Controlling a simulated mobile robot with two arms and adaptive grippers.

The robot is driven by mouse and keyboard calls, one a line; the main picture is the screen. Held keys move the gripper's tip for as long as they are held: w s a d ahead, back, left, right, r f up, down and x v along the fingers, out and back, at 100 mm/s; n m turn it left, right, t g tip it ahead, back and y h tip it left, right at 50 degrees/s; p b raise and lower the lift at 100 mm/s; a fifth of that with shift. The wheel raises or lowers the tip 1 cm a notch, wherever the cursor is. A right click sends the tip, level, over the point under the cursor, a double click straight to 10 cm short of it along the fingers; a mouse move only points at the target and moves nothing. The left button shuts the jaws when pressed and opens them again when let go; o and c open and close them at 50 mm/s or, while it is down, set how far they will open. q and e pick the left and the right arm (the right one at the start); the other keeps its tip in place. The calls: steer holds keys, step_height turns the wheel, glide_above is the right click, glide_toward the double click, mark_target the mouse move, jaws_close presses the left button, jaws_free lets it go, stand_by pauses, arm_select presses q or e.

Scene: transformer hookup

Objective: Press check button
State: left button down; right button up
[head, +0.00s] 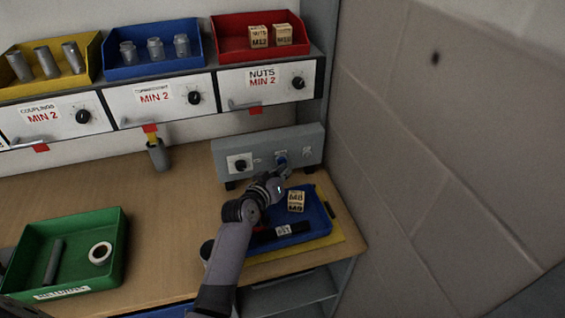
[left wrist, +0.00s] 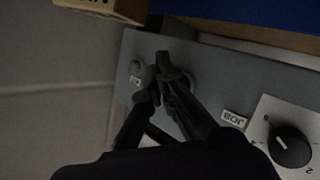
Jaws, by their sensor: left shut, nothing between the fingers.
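A grey control box (head: 225,152) stands at the back right of the bench. My left gripper (head: 284,176) is shut and empty, right in front of the box. In the left wrist view its closed fingertips (left wrist: 163,70) overlap a round button (left wrist: 187,80), mostly hidden behind them; I cannot tell whether they touch. A smaller round part (left wrist: 135,67) with a label sits beside it, and the knob (left wrist: 289,146) is farther right. My right gripper is not in view.
A green tray (head: 122,244) holds a ring and a rod. Drawers and bins (head: 265,88) overhang the back; a wall (head: 430,150) is close at right.

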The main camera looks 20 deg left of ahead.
arm_select(q)
steer(key=shift+w+a, duration=0.3)
steer(key=shift+w, duration=0.05)
stand_by(0.6)
steer(key=shift+s+d+r, duration=0.1)
steer(key=shift+s+d+p, duration=0.4)
steer(key=shift+s+p, duration=0.1)
steer(key=shift+s, duration=0.15)
steer(key=shift+s+d+p, duration=0.25)
steer(key=shift+s+p, duration=0.1)
steer(key=shift+p, duration=0.05)
steer(key=shift+s+d+p, duration=0.75)
steer(key=shift+s, duration=0.35)
steer(key=shift+s+d+p, duration=0.3)
steer(key=shift+s+d, duration=0.1)
steer(key=shift+s, duration=0.2)
